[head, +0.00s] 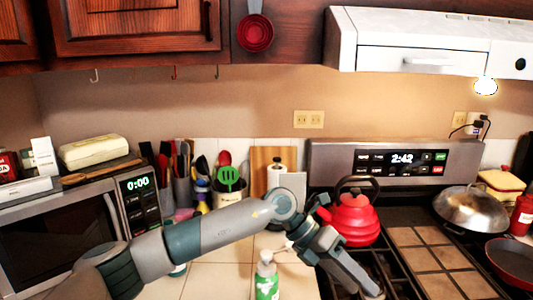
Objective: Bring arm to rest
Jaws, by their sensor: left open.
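My left arm comes in from the lower left and reaches across the counter toward the stove. My left gripper (362,287) is at its end, open and empty, pointing down and to the right over the left part of the stove top. A red kettle (354,220) with a dark handle stands on the stove just behind and beside the gripper; I cannot tell whether they touch. My right gripper is not in view.
A green and white pump bottle (266,277) stands on the tiled counter below my left wrist. A microwave (60,240) is at left, with utensils behind the arm. A lidded pan (470,210) and a red pan (512,260) sit at right. The range hood (430,45) hangs above.

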